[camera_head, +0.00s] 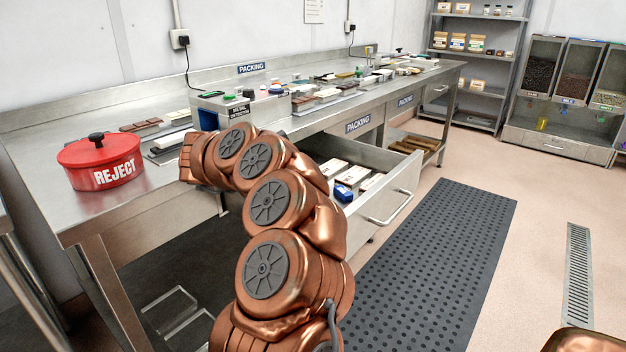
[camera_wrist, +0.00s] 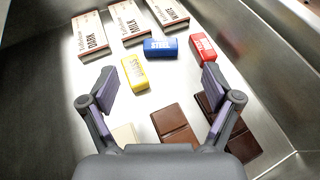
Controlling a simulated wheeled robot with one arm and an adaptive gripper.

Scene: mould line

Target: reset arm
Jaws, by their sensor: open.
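My gripper (camera_wrist: 158,90) is open in the wrist view, with its two fingers spread wide and nothing between the pads. It points down over the inside of a metal drawer (camera_wrist: 283,75). In the head view my copper arm reaches towards the bench, and the gripper itself is hidden behind the arm. The pulled-out drawer (camera_head: 384,205) shows to the right of my arm in that view.
The drawer holds a yellow block (camera_wrist: 134,72), a blue block (camera_wrist: 161,48), a red block (camera_wrist: 203,48), labelled boxes (camera_wrist: 129,21) and chocolate bars (camera_wrist: 173,124). A red REJECT pot (camera_head: 101,162) stands on the packing bench (camera_head: 40,150). A black mat (camera_head: 440,260) lies on the floor.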

